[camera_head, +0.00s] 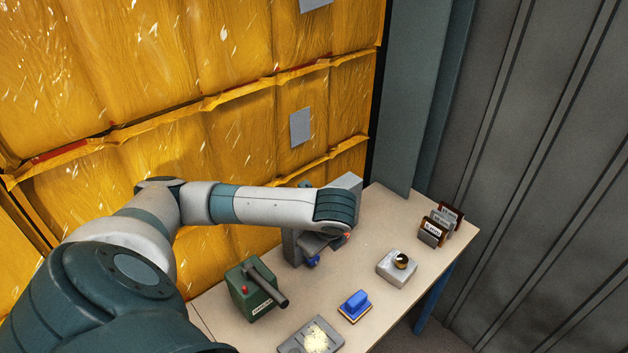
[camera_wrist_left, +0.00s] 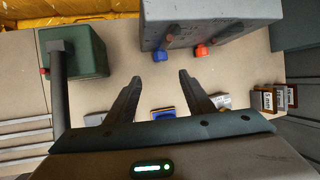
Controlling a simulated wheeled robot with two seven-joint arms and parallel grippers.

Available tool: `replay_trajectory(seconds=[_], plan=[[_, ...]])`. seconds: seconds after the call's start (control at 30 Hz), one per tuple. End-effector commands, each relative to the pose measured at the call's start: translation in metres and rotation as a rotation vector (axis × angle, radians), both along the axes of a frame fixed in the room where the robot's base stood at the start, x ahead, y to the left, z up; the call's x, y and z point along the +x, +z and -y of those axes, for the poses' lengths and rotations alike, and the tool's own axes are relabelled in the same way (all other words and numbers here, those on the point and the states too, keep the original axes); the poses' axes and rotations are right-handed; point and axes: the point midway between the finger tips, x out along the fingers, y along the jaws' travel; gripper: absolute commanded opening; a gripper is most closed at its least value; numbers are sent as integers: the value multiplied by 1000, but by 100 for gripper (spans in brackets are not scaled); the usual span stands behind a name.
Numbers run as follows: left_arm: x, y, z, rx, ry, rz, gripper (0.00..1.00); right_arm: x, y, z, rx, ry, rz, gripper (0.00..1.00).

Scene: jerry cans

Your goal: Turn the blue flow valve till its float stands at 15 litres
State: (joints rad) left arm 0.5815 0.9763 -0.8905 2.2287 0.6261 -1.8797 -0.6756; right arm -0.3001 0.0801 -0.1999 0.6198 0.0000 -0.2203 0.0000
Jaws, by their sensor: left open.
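The blue flow valve knob (camera_wrist_left: 160,55) sits on the front of a grey metal unit (camera_wrist_left: 215,22) in the left wrist view. The knob also shows in the head view (camera_head: 313,261), low on the unit (camera_head: 292,247). A red-orange knob (camera_wrist_left: 202,50) sits to its right. My left gripper (camera_wrist_left: 160,77) is open, with its two fingers apart and the blue knob appearing just beyond and between their tips. In the head view my arm covers much of the unit. No float or litre scale can be read.
A green box with a dark tube (camera_head: 250,290) stands left of the unit. Yellow wrapped stacks stand behind.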

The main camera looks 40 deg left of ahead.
Motion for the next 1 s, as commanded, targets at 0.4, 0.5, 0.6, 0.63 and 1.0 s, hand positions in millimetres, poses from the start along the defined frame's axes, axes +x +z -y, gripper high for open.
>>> replay_trajectory(seconds=[0.4,0.5,0.6,0.63,1.0], plan=[[6,-24,-10,0,3,-2,48,0,8,0,0,0,0,31],[10,-37,-16,1,6,-2,48,0,12,-1,0,0,0,31],[14,-53,-23,2,5,-2,48,0,16,-1,1,0,1,31],[16,-57,-24,0,4,-2,48,0,18,-1,1,0,1,31],[32,-116,-47,0,4,-1,48,0,34,-1,1,-1,1,31]])
